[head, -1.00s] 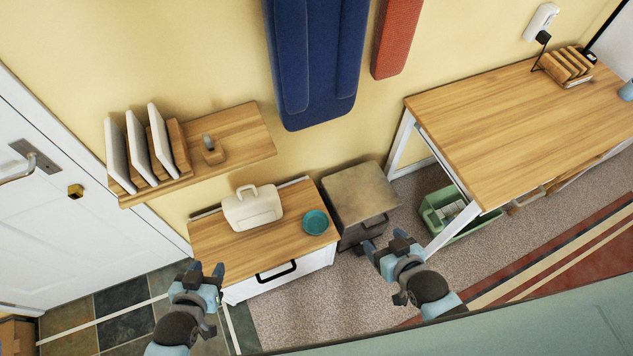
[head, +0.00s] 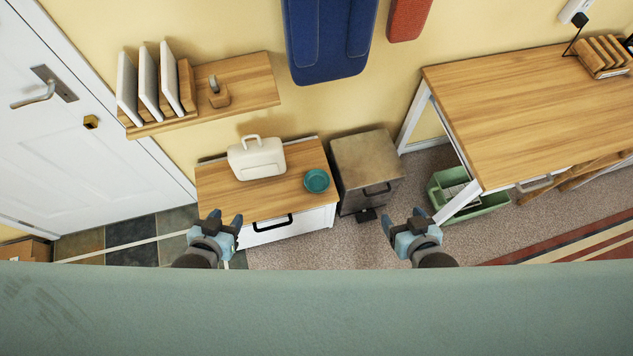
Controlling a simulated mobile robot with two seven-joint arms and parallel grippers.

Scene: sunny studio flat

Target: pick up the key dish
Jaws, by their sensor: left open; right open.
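The key dish (head: 317,181) is a small round teal dish. It sits on the right front part of the wooden top of a low white cabinet (head: 229,196). My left gripper (head: 222,217) is open and empty, in front of the cabinet's left part and to the lower left of the dish. My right gripper (head: 403,217) is open and empty, to the lower right of the dish. Neither gripper touches the dish. Nothing covers the dish.
A cream case with a handle (head: 257,159) stands left of the dish. A grey-brown drawer unit (head: 366,160) is right of the cabinet. A wall shelf (head: 251,83) hangs above. A green surface (head: 320,310) spans the bottom. A wooden desk (head: 530,110) stands right.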

